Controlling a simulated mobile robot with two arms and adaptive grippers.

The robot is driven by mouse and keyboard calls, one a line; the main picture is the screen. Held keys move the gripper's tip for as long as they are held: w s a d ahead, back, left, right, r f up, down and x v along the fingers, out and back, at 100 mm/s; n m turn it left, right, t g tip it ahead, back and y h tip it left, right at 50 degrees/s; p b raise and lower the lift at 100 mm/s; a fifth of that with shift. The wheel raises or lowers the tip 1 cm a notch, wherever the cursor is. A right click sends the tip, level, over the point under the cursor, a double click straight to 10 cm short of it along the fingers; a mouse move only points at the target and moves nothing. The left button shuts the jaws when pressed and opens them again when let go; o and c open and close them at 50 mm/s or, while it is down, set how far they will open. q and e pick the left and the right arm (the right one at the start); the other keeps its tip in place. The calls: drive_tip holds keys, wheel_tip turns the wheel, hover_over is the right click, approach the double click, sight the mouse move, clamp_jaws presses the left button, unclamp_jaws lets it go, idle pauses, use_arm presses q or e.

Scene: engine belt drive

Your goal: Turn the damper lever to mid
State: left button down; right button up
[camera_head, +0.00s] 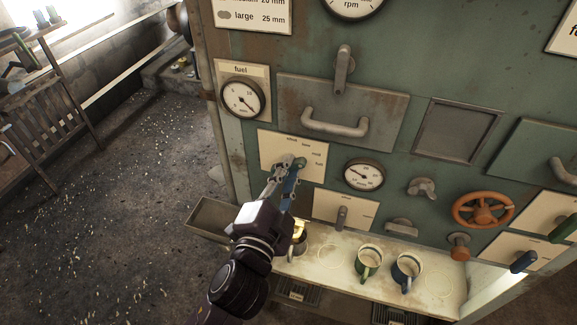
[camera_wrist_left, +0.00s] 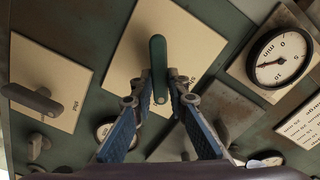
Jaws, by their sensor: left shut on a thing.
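The damper lever has a dark green handle (camera_wrist_left: 158,55). It stands in front of a cream plate (camera_head: 285,146) with several small position labels, one of which seems to read mid. The plate also shows in the left wrist view (camera_wrist_left: 200,35). My left gripper (camera_head: 292,165) is at this plate, its fingers on either side of the handle and shut on it; they also show in the left wrist view (camera_wrist_left: 162,80). In the head view the gripper covers most of the lever, and its pivot and exact setting cannot be told. My right gripper is not in view.
A fuel gauge (camera_head: 241,98) is above left of the plate and a small gauge (camera_head: 364,175) to its right. Below right is a grey lever (camera_head: 341,217) on its own plate. A shelf (camera_head: 330,283) with mugs (camera_head: 369,261) runs underneath. An orange handwheel (camera_head: 482,210) is farther right.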

use_arm(q)
drive_tip(key=shift+r+m, duration=0.1)
drive_tip(key=shift+m, duration=0.2)
drive_tip(key=shift+w, duration=0.1)
drive_tip(key=c, duration=2.1)
unclamp_jaws()
drive_tip(key=shift+o, duration=1.1)
drive_tip(key=shift+w, duration=0.2)
drive_tip(key=v, duration=1.2)
